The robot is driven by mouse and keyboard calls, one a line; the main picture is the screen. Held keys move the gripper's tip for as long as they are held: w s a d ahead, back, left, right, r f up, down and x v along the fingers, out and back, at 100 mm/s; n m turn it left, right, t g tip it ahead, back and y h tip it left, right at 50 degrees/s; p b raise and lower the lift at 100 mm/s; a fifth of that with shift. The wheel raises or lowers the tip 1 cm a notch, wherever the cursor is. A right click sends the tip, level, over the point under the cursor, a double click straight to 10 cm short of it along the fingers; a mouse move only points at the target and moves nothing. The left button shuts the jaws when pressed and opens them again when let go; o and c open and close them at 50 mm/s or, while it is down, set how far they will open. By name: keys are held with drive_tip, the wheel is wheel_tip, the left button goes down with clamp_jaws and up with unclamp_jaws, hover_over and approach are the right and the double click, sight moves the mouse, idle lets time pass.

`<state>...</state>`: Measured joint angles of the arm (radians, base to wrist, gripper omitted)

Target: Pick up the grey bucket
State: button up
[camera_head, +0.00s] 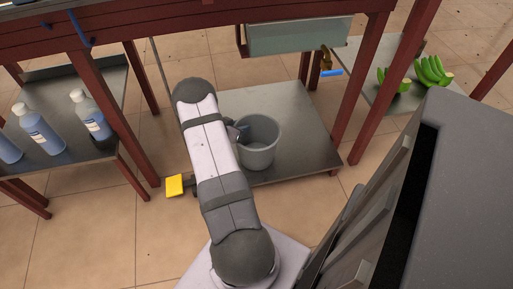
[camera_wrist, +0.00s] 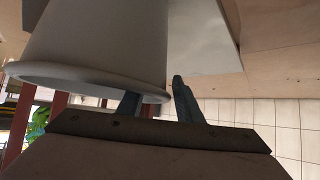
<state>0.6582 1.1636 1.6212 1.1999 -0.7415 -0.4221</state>
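The grey bucket (camera_head: 258,143) stands upright on the low grey metal shelf (camera_head: 300,110). In the wrist view the bucket (camera_wrist: 95,40) fills the upper left, with its rim towards my gripper. My gripper (camera_head: 238,131) is at the bucket's left rim in the head view, partly hidden behind my arm. In the wrist view my gripper (camera_wrist: 155,92) has its fingers apart. One finger passes behind the rim and its tip is hidden by the bucket; the other is outside, beside the wall, with a small gap showing.
Red table legs (camera_head: 357,95) frame the shelf. A yellow block (camera_head: 175,186) is at its front left corner. Blue bottles (camera_head: 90,115) stand on the left shelf, and green bananas (camera_head: 433,72) lie on the right one. A grey basin (camera_head: 298,36) hangs above the shelf's back.

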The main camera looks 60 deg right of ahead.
clamp_jaws()
idle(1.3)
